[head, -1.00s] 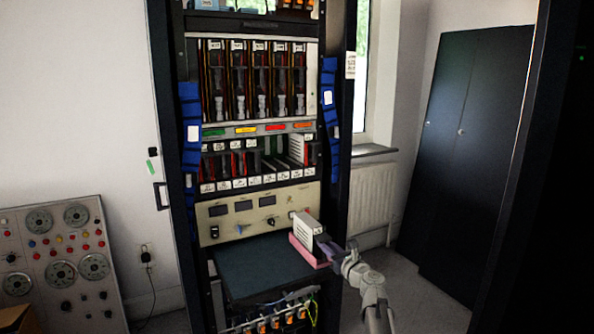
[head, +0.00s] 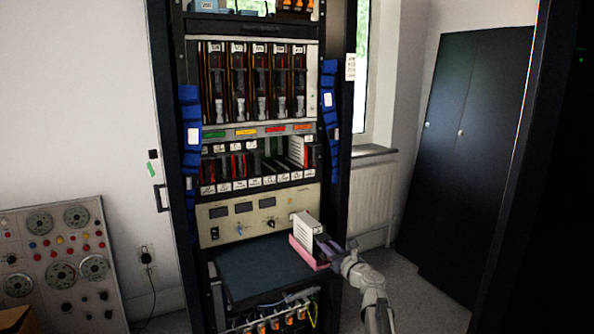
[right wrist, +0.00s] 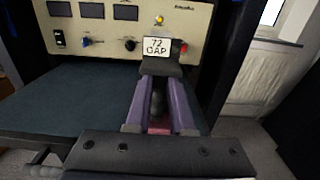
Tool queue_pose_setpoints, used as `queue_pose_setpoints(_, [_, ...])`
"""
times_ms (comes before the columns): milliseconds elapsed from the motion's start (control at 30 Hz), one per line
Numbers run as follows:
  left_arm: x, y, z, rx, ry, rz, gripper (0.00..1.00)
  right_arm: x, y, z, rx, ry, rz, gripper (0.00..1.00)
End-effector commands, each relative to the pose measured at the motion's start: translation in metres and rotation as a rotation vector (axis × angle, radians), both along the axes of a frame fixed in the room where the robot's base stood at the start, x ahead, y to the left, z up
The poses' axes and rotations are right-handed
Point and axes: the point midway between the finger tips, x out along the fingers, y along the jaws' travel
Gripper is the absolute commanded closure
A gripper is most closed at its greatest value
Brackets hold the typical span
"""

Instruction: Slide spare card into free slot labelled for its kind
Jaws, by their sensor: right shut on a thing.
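The spare card (head: 306,226) is a pale box-like module standing in a pink holder (head: 302,250) at the right of the dark shelf. My right gripper (head: 329,252) is at its near end. The card rack (head: 258,180) above has a row of cards with small white labels below. A darker gap with green (head: 272,150) shows right of centre, beside a pale card (head: 297,150). Slot labels are too small to read.
The dark shelf (head: 250,268) is clear left of the holder. A cream panel with knobs and switches (head: 225,225) stands behind it, below the card rack. A gauge console (head: 60,262) stands far left.

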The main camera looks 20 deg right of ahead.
Motion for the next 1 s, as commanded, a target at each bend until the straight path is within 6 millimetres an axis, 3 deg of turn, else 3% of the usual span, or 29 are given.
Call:
queue_pose_setpoints(700, [0.000, 0.000, 0.045, 0.000, 0.000, 0.000, 1.00, 0.000, 0.000, 0.045, 0.001, -0.001, 0.000, 1.00])
queue_pose_setpoints(1000, [0.000, 0.000, 0.047, 0.000, 0.000, 0.000, 1.00, 0.000, 0.000, 0.047, 0.001, 0.000, 0.000, 1.00])
